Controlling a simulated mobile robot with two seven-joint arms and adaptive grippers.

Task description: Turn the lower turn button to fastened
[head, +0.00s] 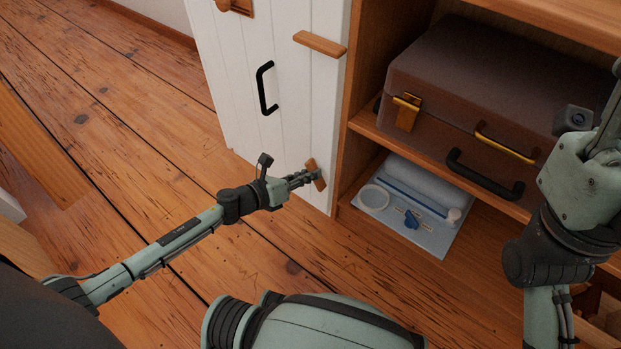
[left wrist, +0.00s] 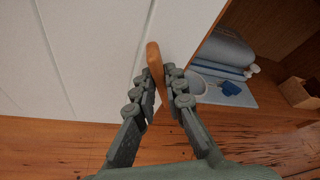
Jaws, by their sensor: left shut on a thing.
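The lower turn button (head: 315,175) is a small wooden bar low on the white door (head: 285,110), near its right edge. It stands close to upright, slightly tilted, in the head view. In the left wrist view the turn button (left wrist: 155,62) rises between the fingers. My left gripper (head: 304,179) is shut on it, with one finger on each side in the left wrist view (left wrist: 161,88). Part of the bar is hidden by the fingers. My right arm is at the right edge of the head view; its gripper is cut off, so its jaws are unclear.
An upper turn button (head: 320,43) lies across the door's right edge, nearly level. A black handle (head: 266,88) sticks out of the door. Right of it, an open shelf holds a brown case (head: 480,75); below lies a pale mat (head: 428,232) with small items. Floor is clear at left.

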